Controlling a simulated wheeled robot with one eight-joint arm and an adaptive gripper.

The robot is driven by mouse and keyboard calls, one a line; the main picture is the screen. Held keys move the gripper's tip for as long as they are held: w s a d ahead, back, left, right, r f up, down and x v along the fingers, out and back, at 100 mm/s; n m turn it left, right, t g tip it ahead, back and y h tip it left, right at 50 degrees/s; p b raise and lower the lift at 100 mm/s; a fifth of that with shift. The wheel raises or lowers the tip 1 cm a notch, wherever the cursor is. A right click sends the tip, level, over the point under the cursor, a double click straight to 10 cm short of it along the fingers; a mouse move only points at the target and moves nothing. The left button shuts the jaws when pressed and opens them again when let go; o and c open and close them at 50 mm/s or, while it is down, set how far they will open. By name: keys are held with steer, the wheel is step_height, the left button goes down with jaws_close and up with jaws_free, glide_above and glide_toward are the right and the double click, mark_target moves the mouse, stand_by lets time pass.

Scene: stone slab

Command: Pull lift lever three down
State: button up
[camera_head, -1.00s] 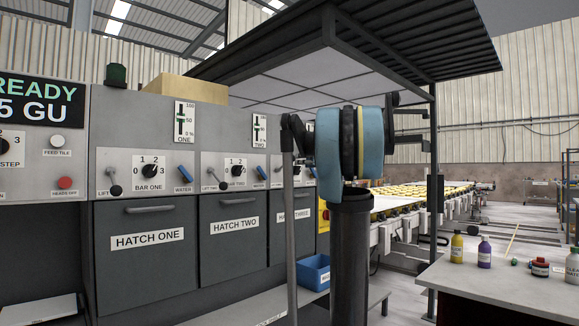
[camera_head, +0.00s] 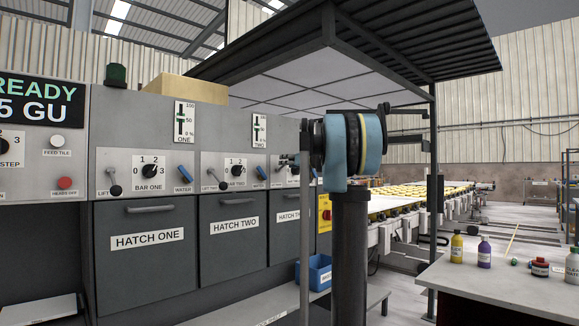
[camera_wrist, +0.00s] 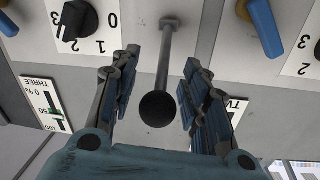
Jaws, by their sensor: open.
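Lift lever three (camera_wrist: 158,108) is a metal stem with a black ball knob, in the middle of the upside-down wrist view between the bar three dial and a blue switch. My gripper (camera_wrist: 160,62) is open with one finger on each side of the lever. Gaps show between the fingers and the stem, and the knob sits between the finger pads and the palm. In the head view my arm covers this part of the panel, so the gripper and this lever do not show clearly there.
The bar three dial (camera_wrist: 76,20) is close to one finger, and a blue water switch (camera_wrist: 265,25) is on the other side. Hatch two (camera_head: 233,235) is below the panel. A blue bin (camera_head: 314,271) stands low near my arm. A side table (camera_head: 500,290) holds bottles.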

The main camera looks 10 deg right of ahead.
jaws_close()
steer(key=shift+d, duration=0.1)
steer(key=shift+d, duration=0.15)
